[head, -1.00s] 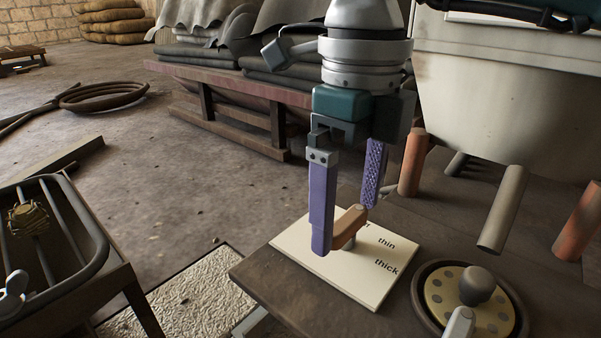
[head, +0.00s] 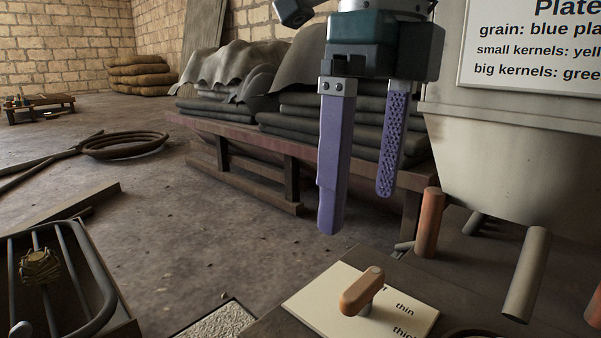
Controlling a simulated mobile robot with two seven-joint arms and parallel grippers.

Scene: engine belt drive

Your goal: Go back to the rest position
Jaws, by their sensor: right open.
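My right gripper (head: 360,212) shows at the upper middle of the head view, pointing down, with its two purple fingers apart and nothing between them. It hangs above and clear of an orange-brown lever knob (head: 361,290). The knob stands on a cream label plate (head: 320,306) with the words "thin" and "thick" on its right part. My left gripper is not in the view.
A pale hopper (head: 490,150) with a sign (head: 540,50) stands at the right, with rust-red and grey pipe stubs below it. A bench (head: 290,130) bears stacked dark sacks behind the gripper. A metal rack (head: 75,270) is at lower left. A coiled hose (head: 125,145) lies on open floor.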

